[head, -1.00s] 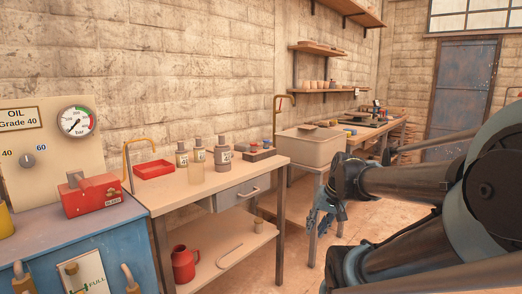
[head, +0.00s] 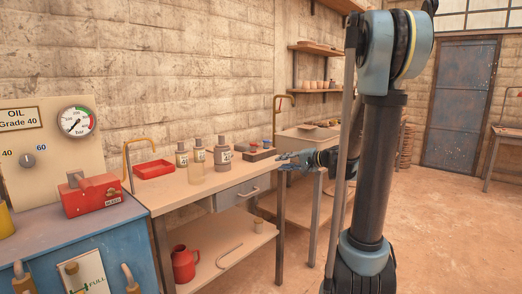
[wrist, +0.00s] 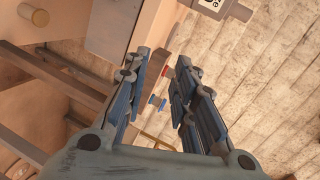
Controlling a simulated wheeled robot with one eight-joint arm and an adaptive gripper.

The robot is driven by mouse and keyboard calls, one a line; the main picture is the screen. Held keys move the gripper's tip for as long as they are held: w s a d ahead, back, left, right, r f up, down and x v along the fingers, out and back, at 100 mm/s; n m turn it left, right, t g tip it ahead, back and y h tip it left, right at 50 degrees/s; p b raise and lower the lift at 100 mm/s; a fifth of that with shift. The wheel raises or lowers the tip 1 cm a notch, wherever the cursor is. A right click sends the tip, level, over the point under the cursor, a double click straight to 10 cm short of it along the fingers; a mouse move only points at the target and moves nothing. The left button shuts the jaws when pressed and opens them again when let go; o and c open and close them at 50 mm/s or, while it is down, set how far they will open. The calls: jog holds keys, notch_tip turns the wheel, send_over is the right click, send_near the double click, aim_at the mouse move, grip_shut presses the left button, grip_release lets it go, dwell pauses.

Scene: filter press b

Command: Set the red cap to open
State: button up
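A small red cap (head: 266,142) sits on a dark block (head: 258,155) at the back of the bench, beside a small blue cap (head: 252,147). In the wrist view the red cap (wrist: 169,72) and the blue cap (wrist: 158,102) show between and beyond my fingers. My gripper (head: 283,161) is at the bench's right end, to the right of the block and apart from the caps. In the wrist view my gripper (wrist: 160,82) is open with nothing between its fingers. Any mark for the cap's setting is too small to read.
Several bottles (head: 197,157) stand left of the dark block. A red tray (head: 153,169) and a red bleed box (head: 94,193) are farther left. A pale basin (head: 300,138) stands behind my gripper. The bench top (head: 235,176) is clear in front of the bottles.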

aim_at(255, 144)
jog(key=w+d+r+m+t+y, duration=0.2)
jog(key=w+m+t, duration=0.1)
jog(key=w, duration=0.5)
jog(key=x, duration=1.7)
jog(key=shift+w+a+f, duration=0.15)
jog(key=shift+a+f, duration=0.05)
jog(key=shift+a, duration=0.1)
grip_shut()
jog(key=shift+d, duration=0.1)
